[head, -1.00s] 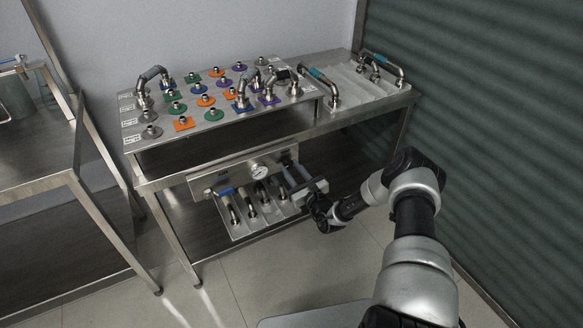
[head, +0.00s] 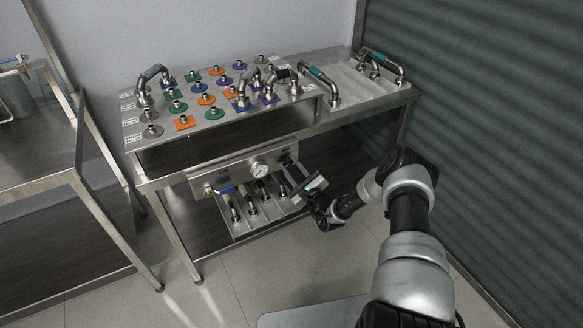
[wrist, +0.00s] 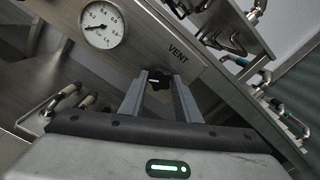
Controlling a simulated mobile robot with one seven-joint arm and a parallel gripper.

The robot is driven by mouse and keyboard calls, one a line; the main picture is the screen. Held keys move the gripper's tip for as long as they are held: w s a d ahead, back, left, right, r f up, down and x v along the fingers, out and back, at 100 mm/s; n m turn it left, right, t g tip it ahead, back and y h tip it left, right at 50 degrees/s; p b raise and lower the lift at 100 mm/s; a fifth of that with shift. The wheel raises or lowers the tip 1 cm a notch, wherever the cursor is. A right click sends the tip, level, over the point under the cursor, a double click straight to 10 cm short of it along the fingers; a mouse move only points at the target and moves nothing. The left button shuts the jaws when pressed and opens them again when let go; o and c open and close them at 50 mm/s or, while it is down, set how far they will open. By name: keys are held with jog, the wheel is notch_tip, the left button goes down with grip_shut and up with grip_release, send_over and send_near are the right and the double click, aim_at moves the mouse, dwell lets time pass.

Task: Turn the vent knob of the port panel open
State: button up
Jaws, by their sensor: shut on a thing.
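The port panel (head: 235,171) is a steel plate under the front edge of the work table. Its black vent knob (wrist: 158,80) sits below the word VENT in the wrist view. My gripper (wrist: 159,84) is shut on the knob, with one finger on each side of it. In the head view my gripper (head: 289,169) reaches the right end of the panel and is rolled to a tilt. The knob is mostly hidden there by the fingers.
A round dial gauge (head: 259,170) is left of the knob, and a blue-handled valve (head: 222,190) is farther left. A tray (head: 240,226) with several pipe pieces lies below the panel. Several colored ports and bent pipes cover the table top above.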

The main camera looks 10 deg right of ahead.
jog(key=o, duration=1)
jog(key=shift+o, duration=0.2)
jog(key=shift+s, duration=0.1)
jog(key=p+v, duration=0.2)
jog(key=v, duration=1.5)
jog(key=shift+s, duration=0.15)
jog(key=shift+d, duration=0.1)
